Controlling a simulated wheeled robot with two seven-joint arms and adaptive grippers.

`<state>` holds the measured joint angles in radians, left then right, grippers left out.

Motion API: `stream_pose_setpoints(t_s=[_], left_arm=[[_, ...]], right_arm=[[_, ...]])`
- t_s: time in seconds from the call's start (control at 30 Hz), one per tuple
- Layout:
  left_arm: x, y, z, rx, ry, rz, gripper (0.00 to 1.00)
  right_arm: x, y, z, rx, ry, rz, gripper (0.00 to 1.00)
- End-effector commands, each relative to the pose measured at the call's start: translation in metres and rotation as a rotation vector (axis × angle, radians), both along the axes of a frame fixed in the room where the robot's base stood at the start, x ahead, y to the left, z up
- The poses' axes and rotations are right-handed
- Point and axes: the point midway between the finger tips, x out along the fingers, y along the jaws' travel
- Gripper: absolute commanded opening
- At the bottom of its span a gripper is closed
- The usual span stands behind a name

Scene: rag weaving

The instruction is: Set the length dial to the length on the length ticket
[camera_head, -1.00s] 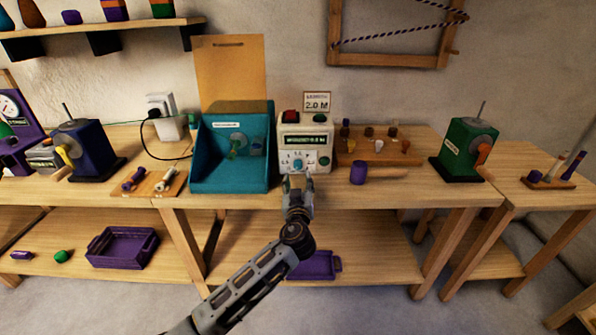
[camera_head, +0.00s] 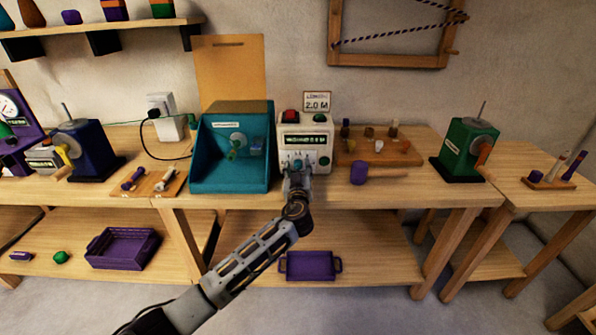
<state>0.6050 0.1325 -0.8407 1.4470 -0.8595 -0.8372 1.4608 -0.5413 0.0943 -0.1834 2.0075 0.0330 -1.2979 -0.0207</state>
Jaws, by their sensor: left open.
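The length ticket (camera_head: 317,101) stands on top of the white control box and reads 2.0 M. The control box (camera_head: 324,128) has a red button (camera_head: 290,115), a green button (camera_head: 319,117) and a dark display whose text is too small to read. My right gripper does not show.
A teal machine (camera_head: 232,160) stands close on the left of the box. A wooden board with pegs (camera_head: 378,148) and a purple-headed mallet (camera_head: 359,173) lie to the right. A green machine (camera_head: 466,150) stands further right. A purple tray (camera_head: 310,265) sits on the lower shelf.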

Motion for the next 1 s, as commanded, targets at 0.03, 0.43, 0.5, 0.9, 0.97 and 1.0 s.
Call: stream_pose_setpoints(t_s=[0.03,0.43,0.5,0.9,0.97,1.0], left_arm=[[0.0002,-0.0002,0.0000,0.000,0.000,0.000,0.49],[0.0000,-0.0002,-0.0001,0.000,0.000,0.000,0.24],[0.0000,-0.0001,-0.0001,0.000,0.000,0.000,0.15],[-0.0002,-0.0002,-0.0009,0.011,0.001,0.000,0.03],[-0.0002,-0.0002,-0.0012,0.018,0.001,0.000,0.03],[-0.0002,-0.0001,-0.0014,0.023,0.001,0.001,0.03]], right_arm=[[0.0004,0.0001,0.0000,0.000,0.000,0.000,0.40],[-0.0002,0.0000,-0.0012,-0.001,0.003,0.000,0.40],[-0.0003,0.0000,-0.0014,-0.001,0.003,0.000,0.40],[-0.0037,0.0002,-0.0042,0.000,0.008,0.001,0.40],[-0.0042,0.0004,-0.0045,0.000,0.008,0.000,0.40],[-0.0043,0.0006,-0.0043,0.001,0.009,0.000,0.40]])
